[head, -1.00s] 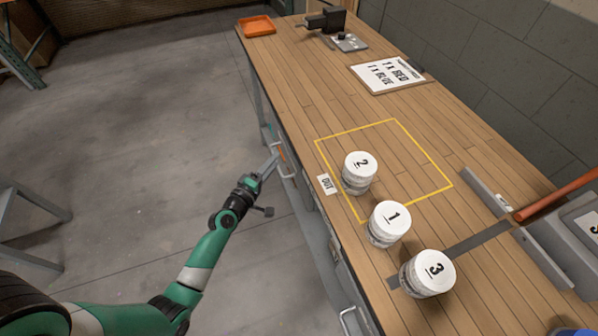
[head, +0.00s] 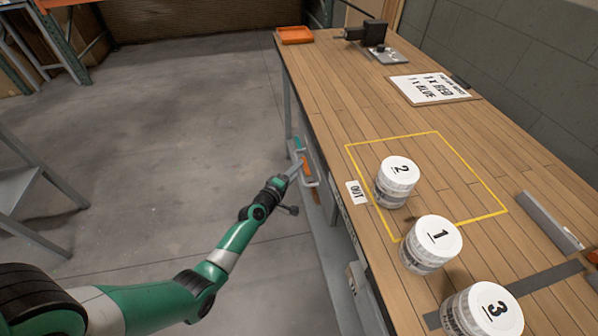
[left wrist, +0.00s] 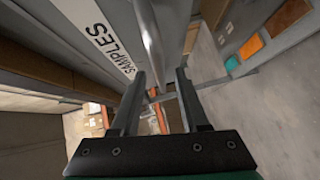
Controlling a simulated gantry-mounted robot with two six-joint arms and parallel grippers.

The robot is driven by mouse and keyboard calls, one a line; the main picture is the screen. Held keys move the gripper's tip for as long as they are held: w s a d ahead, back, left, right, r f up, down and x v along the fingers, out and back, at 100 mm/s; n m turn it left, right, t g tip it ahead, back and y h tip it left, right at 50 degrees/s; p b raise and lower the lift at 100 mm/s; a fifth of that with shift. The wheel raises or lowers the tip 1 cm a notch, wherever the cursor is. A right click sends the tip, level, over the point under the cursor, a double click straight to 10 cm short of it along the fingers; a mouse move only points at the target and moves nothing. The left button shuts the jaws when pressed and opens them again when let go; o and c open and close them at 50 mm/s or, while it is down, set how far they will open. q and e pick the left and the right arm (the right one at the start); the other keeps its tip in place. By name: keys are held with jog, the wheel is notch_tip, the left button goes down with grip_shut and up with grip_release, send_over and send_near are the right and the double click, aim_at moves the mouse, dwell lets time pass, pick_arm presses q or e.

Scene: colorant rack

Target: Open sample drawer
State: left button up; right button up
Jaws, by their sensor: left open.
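The sample drawer's grey front (left wrist: 80,15) with its white SAMPLES label (left wrist: 103,38) shows in the left wrist view. Its metal bar handle (left wrist: 151,40) stands off the front. My left gripper (left wrist: 160,82) is open, and the handle's end lies between its fingers in that picture. I cannot tell whether they touch it. In the head view my left gripper (head: 297,168) is at the bench's left side, beside a drawer handle (head: 310,181). How far the drawer stands out is unclear. My right gripper is not in view.
The wooden bench (head: 335,90) carries white-lidded jars marked 2 (head: 397,185), 1 (head: 430,245) and 3 (head: 482,312). A grey stand (head: 35,200) is at left; the floor (head: 180,120) between is clear.

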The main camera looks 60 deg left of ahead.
pick_arm(q)
jog(key=shift+x, duration=0.85)
jog(key=shift+f, duration=0.1)
grip_shut()
dwell(0.7)
